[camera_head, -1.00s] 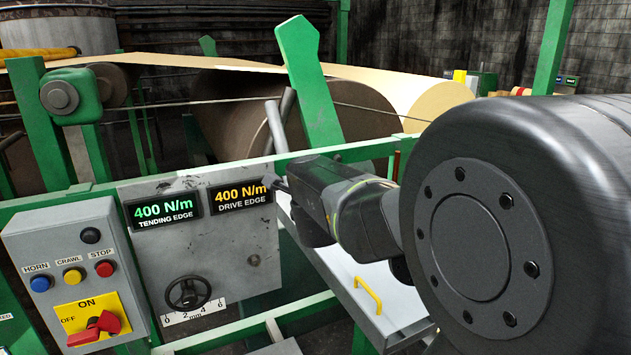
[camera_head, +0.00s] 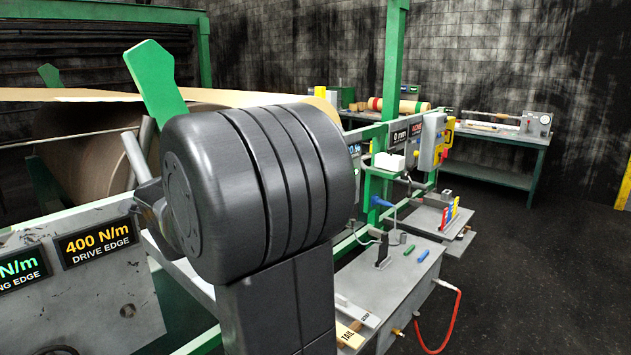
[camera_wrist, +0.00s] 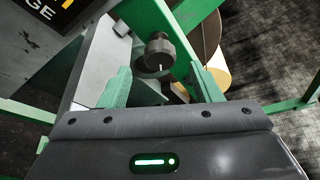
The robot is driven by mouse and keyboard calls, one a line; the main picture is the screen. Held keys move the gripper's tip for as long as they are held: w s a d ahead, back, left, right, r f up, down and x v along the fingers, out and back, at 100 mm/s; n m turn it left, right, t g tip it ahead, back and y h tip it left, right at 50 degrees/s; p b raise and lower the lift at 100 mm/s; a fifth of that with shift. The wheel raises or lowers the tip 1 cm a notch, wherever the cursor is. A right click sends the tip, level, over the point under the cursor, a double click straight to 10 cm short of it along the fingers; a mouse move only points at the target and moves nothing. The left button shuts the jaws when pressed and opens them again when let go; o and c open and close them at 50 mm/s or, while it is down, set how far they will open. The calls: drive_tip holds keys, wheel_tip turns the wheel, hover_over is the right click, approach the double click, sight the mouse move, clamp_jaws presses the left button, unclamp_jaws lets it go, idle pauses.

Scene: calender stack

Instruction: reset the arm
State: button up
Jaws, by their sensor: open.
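My gripper (camera_wrist: 160,68) shows in the wrist view. Its two green-tinted fingers are apart with nothing held between them. Beyond the fingers is a dark round knob-like part (camera_wrist: 158,55) on the machine, close to the gap between the fingertips; I cannot tell whether anything touches. In the head view my arm's large dark joint fills the middle, and my gripper is hidden behind it. The grey panel (camera_head: 95,305) with the "400 N/m DRIVE EDGE" display (camera_head: 97,243) is at the lower left.
A green frame post (camera_head: 394,60) stands behind my arm. A table (camera_head: 500,160) stands by the back wall. Dark floor (camera_head: 540,270) is clear at right.

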drive_tip(key=shift+x, duration=2.6)
drive_tip(key=shift+s, duration=0.1)
